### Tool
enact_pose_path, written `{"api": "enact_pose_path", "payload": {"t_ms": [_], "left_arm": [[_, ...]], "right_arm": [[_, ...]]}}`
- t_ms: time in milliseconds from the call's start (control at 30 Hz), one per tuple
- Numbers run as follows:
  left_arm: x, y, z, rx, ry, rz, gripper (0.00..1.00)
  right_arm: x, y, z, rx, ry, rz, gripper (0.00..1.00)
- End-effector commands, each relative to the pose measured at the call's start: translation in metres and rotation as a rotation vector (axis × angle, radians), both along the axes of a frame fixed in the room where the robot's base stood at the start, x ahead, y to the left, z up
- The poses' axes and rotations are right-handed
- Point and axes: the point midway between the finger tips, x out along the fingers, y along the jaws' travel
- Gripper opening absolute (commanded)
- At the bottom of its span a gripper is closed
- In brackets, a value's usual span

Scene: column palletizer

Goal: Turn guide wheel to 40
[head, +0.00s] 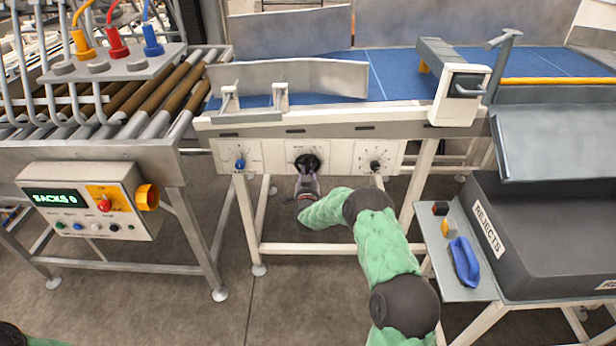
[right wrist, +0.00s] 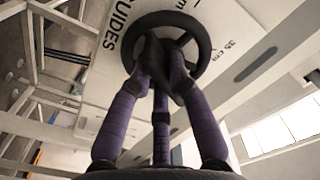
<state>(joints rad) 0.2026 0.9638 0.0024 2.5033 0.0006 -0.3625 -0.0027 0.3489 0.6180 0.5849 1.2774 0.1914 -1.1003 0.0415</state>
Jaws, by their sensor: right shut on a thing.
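The guide wheel is a black round handwheel (head: 307,161) on the middle white panel of the conveyor's front rail. In the right wrist view the wheel (right wrist: 203,38) shows large, with the word GUIDES and centimetre marks, one reading 35 cm, printed beside it. My right gripper (head: 307,172) is at the wheel from below. Its purple fingers, also seen in the right wrist view (right wrist: 163,65), are closed on the wheel's middle, inside the rim. The wheel's pointer and present setting cannot be read. My left gripper is out of view.
A blue knob (head: 240,165) and a small black dial (head: 375,166) flank the wheel. Metal guide plates (head: 325,77) stand over the blue belt (head: 395,88). A control box (head: 90,202) reading SACKS 0 is left; a dark REJECTS bin (head: 540,235) is right.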

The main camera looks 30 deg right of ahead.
Motion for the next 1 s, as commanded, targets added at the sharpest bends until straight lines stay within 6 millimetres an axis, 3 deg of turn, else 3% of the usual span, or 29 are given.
{"api": "enact_pose_path", "payload": {"t_ms": [667,700,767,1000], "left_arm": [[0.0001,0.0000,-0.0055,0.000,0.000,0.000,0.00],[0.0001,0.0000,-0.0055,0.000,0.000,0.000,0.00],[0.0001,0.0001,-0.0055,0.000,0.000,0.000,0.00],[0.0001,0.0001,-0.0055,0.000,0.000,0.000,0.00]], "right_arm": [[0.0001,0.0005,-0.0005,0.054,-0.030,0.000,0.00],[0.0001,0.0005,-0.0004,0.054,-0.031,0.000,0.24],[0.0001,0.0004,-0.0004,0.054,-0.031,0.000,0.41],[0.0001,0.0004,-0.0004,0.053,-0.031,0.000,0.42]]}}
